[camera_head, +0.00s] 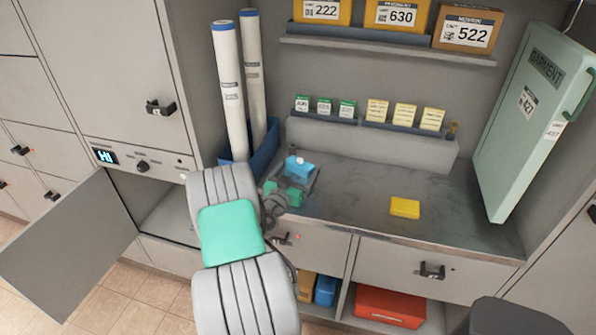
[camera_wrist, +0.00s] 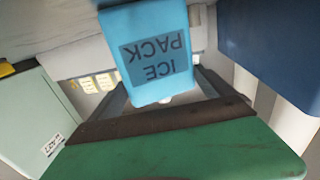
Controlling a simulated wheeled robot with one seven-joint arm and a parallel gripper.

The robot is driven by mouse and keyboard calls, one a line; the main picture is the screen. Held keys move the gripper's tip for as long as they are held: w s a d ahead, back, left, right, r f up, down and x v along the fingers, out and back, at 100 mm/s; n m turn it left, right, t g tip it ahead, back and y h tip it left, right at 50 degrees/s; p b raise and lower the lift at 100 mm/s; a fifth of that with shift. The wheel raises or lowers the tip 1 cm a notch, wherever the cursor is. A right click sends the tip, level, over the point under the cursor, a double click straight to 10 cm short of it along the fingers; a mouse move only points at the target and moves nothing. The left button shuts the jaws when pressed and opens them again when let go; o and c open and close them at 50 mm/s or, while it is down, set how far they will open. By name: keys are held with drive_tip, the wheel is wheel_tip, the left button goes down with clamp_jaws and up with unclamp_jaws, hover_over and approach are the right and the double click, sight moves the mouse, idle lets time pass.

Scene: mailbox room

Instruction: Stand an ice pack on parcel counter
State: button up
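The ice pack is a light blue block marked "ICE PACK" with a white cap. In the head view the ice pack (camera_head: 297,169) is upright, cap up, at the left part of the grey parcel counter (camera_head: 350,200). In the wrist view the ice pack (camera_wrist: 150,30) sits between the grey fingers of my gripper (camera_wrist: 165,95), its lettering inverted. My gripper (camera_head: 299,177) appears shut on it, low over the counter. Whether the pack's base touches the counter is hidden.
A yellow block (camera_head: 404,208) lies on the counter to the right. White tubes (camera_head: 231,90) stand in a blue holder (camera_head: 265,150) behind my arm. A green garment case (camera_head: 530,120) is at the right. A locker door (camera_head: 70,250) hangs open at left. The counter's middle is clear.

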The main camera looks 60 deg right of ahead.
drive_tip(key=shift+o, duration=0.8)
drive_tip(key=shift+r, duration=0.1)
